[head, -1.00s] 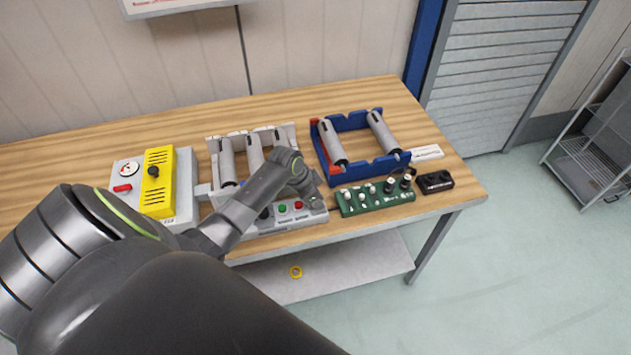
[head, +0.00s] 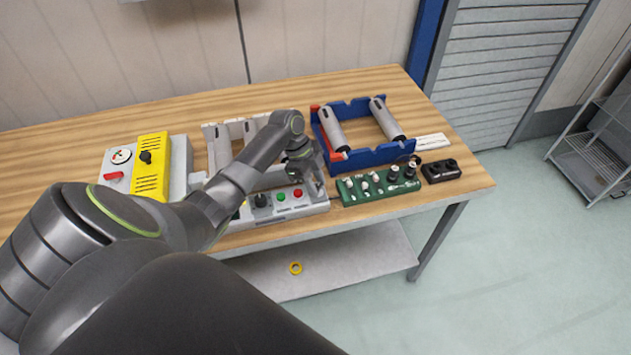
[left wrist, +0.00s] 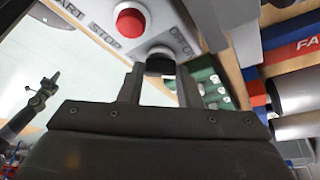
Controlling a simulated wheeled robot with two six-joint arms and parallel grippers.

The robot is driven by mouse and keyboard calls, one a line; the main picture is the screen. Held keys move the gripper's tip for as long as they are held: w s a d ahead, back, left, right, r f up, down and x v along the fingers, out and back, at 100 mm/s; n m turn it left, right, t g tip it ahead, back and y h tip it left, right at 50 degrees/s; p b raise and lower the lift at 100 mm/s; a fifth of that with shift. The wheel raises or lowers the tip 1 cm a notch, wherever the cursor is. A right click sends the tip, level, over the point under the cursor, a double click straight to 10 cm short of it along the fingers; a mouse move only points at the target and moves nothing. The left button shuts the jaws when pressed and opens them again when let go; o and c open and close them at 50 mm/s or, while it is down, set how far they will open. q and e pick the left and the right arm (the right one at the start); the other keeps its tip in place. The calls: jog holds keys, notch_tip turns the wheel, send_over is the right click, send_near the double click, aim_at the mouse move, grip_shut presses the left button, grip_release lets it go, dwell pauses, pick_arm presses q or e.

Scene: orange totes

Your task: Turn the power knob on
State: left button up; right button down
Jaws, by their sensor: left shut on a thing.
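The control panel (head: 276,209) is a light grey box at the table's front edge, with a black dial, a green button and a red button. The power knob is hidden behind my left gripper (head: 311,184) in the head view. In the left wrist view, the black knob (left wrist: 160,62) sits beside the red STOP button (left wrist: 130,21), near a partly readable label. My left gripper (left wrist: 160,78) is shut on this knob, with one finger at each side. I cannot read the knob's turn. A small dark arm end (left wrist: 48,84), probably my right gripper, shows at the far left; its jaws are unclear.
A green board (head: 376,194) with several knobs and a black box (head: 441,171) stand right of the panel. A blue frame (head: 368,157) with grey rollers is behind. A yellow-and-grey unit (head: 151,166) stands at the left. The back of the wooden table is clear.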

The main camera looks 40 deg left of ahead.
pick_arm(q)
jog(key=shift+m, duration=0.5)
jog(key=shift+b, duration=0.3)
jog(key=o, duration=1)
jog(key=shift+g, duration=0.3)
jog(key=b+v, duration=0.4)
jog(key=v, duration=1.3)
jog(key=shift+a+r, duration=0.1)
jog(key=shift+r, duration=0.15)
